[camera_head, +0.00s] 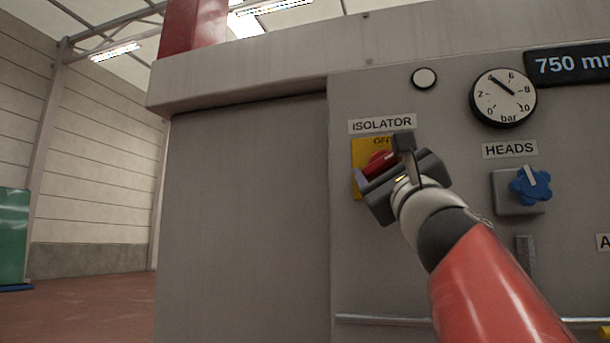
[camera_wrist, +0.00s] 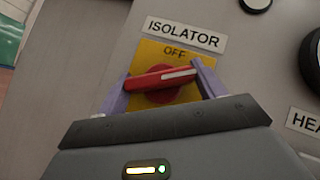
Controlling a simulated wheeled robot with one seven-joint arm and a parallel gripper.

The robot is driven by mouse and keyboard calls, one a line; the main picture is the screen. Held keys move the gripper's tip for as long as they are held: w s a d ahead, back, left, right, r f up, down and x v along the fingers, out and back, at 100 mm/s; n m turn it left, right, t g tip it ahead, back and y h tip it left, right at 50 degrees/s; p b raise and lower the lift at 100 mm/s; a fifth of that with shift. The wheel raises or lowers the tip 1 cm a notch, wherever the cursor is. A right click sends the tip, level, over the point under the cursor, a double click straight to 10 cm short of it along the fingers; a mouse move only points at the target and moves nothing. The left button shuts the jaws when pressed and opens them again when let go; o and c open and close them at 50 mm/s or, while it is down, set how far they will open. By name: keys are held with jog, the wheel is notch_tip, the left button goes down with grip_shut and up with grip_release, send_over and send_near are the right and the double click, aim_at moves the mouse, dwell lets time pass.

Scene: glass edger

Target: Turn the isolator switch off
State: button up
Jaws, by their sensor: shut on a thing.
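The isolator switch is a red rotary handle (camera_wrist: 162,79) with a white pointer line, on a yellow plate (camera_wrist: 150,53) marked OFF at its top, under an ISOLATOR label (camera_wrist: 186,34). In the wrist view the handle lies nearly crosswise, its white line toward the right. My gripper (camera_wrist: 160,84) is at the switch, with one purple finger at each end of the handle, shut on it. In the head view the red handle (camera_head: 379,162) shows beside my gripper (camera_head: 370,174), which hides much of the plate (camera_head: 359,150).
To the right are a pressure gauge (camera_head: 503,97), a blue HEADS knob (camera_head: 530,186) and a 750 mm display (camera_head: 570,65). A round white button (camera_head: 424,78) sits above. A rail (camera_head: 385,320) runs along the panel low down. Open floor (camera_head: 90,305) lies at the left.

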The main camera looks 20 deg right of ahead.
jog(key=shift+a+n+y, duration=0.1)
jog(key=shift+n+y, duration=0.6)
jog(key=n+g+y, duration=0.1)
jog(key=n+y, duration=0.2)
jog(key=shift+s+r+n, duration=0.1)
jog(key=shift+r+n, duration=0.05)
jog(key=shift+n, duration=0.25)
jog(key=n+g+y, duration=0.1)
jog(key=n+g, duration=0.1)
jog(key=n, duration=0.1)
jog(key=n+g+y, duration=0.1)
jog(key=n+g, duration=0.2)
jog(key=shift+r+n+y, duration=0.1)
jog(key=shift+n+y, duration=0.2)
jog(key=shift+n, duration=0.1)
jog(key=shift+o, duration=0.4)
jog(key=shift+r+n+g, duration=0.35)
jog(key=shift+n+g, duration=0.25)
jog(key=shift+n, duration=0.1)
jog(key=shift+f+n+g, duration=0.3)
jog(key=shift+f, duration=0.05)
jog(key=shift+c, duration=0.4)
jog(key=o, duration=0.8)
jog(key=shift+o, duration=0.8)
jog(key=shift+f, duration=0.1)
